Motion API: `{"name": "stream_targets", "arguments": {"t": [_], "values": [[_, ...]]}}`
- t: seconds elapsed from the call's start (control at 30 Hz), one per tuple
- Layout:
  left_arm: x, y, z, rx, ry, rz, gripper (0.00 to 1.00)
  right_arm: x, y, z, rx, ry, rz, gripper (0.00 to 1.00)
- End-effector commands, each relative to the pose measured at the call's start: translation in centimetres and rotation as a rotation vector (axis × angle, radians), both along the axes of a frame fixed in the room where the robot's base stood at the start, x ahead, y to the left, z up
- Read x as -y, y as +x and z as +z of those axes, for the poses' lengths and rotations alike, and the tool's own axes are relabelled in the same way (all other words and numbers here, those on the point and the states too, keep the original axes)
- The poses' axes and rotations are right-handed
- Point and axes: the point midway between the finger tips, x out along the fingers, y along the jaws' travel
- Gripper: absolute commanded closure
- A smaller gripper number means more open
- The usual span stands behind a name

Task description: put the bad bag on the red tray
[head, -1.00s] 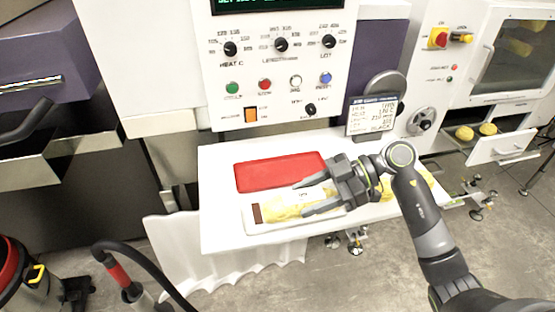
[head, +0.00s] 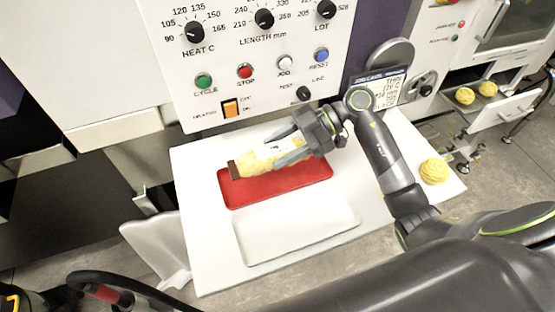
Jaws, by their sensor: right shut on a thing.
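The bag (head: 254,161) is pale with yellow contents and a brown end at its left. My right gripper (head: 291,150) is shut on the bag's right part and holds it over the back of the red tray (head: 285,182). I cannot tell whether the bag touches the tray. The red tray lies flat on a white table, its back edge partly hidden by the bag and gripper. My left gripper is not in view.
An empty white tray (head: 295,226) lies just in front of the red tray. A yellow bundle (head: 434,171) sits at the table's right end. A control panel (head: 245,60) with knobs and buttons rises behind, and a small display (head: 386,88) stands at the back right.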

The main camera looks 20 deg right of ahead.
Motion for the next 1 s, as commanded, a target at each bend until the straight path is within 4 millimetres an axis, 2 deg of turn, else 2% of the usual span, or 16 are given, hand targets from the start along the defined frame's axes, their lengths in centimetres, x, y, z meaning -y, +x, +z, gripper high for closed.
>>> {"name": "stream_targets", "arguments": {"t": [0.2,0.4,0.5,0.77,0.8,0.93,1.0], "values": [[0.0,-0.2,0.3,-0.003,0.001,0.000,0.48,0.0,0.0,-2.2,0.000,0.002,0.000,0.82],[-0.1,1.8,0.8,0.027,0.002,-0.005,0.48,-0.1,0.0,-5.0,-0.001,0.003,0.000,0.82],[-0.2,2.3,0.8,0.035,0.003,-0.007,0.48,0.0,0.0,-5.5,0.001,0.001,-0.001,0.82],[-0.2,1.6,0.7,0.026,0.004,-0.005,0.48,0.0,0.0,-5.6,0.003,0.001,0.000,0.82],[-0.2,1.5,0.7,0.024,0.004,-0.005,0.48,0.0,0.0,-5.7,0.002,0.000,0.000,0.49],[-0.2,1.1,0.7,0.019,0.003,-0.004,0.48,0.0,0.0,-5.7,0.002,-0.001,0.000,0.32],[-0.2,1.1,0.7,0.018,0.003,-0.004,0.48,0.0,0.0,-5.7,0.002,-0.001,0.000,0.29]]}}
